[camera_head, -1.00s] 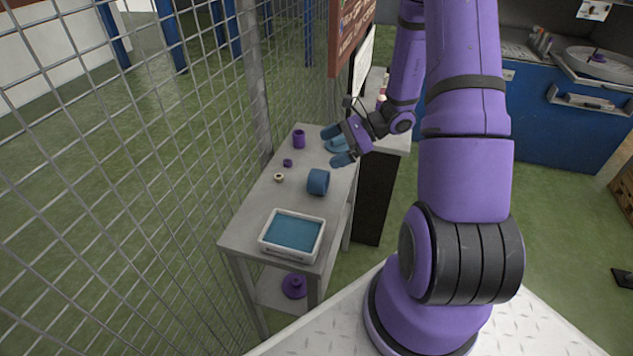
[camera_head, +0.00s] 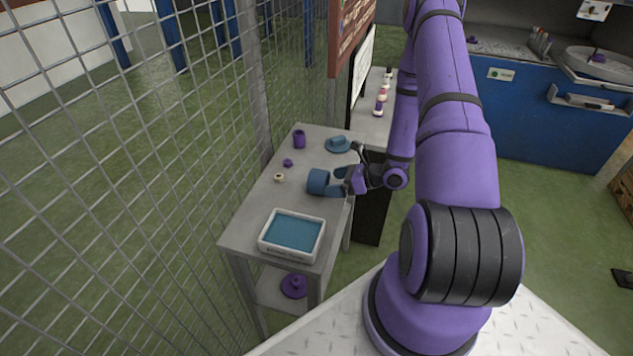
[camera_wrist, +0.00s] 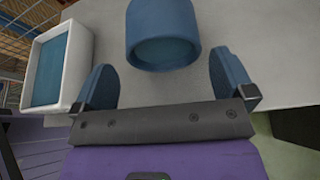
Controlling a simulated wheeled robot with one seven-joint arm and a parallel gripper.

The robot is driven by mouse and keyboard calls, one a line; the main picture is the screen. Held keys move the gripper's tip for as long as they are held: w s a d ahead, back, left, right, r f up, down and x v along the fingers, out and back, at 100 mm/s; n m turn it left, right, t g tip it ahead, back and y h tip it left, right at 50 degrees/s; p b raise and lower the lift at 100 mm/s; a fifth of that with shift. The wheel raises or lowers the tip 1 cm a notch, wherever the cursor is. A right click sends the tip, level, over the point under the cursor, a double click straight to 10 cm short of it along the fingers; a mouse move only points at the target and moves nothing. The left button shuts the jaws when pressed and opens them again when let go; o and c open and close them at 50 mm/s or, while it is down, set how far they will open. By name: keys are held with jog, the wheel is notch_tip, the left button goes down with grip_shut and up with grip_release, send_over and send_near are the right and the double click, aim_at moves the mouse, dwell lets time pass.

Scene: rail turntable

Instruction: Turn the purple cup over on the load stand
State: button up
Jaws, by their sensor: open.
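A small purple cup (camera_head: 299,139) stands at the far left of a grey table (camera_head: 262,205), which I take to be the load stand. Its top looks dark, like an open mouth, but it is small in view. My gripper (camera_head: 336,181) is open beside a blue cylinder (camera_head: 317,181), to its right and well nearer than the purple cup. In the wrist view, my gripper (camera_wrist: 162,72) has its blue fingers spread, and the blue cylinder (camera_wrist: 163,28) lies ahead between them with a round teal end towards me. The purple cup is not in the wrist view.
A white tray with a teal inside (camera_head: 292,234) sits at the table's near end. A purple nut-like piece (camera_head: 287,162), a pale ring (camera_head: 279,178) and a blue flanged piece (camera_head: 338,144) are also on it. Wire mesh (camera_head: 130,150) runs along the left side.

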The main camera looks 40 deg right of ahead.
aim_at(319, 181)
jog(key=shift+w+r+x, duration=0.15)
jog(key=shift+x, duration=1.3)
jog(key=shift+w+r+x, duration=0.1)
jog(key=shift+r+x, duration=0.05)
jog(key=shift+x, duration=1.3)
jog(key=shift+d, duration=0.1)
jog(key=shift+c, duration=0.5)
jog(key=c, duration=0.8)
jog(key=shift+r, duration=0.1)
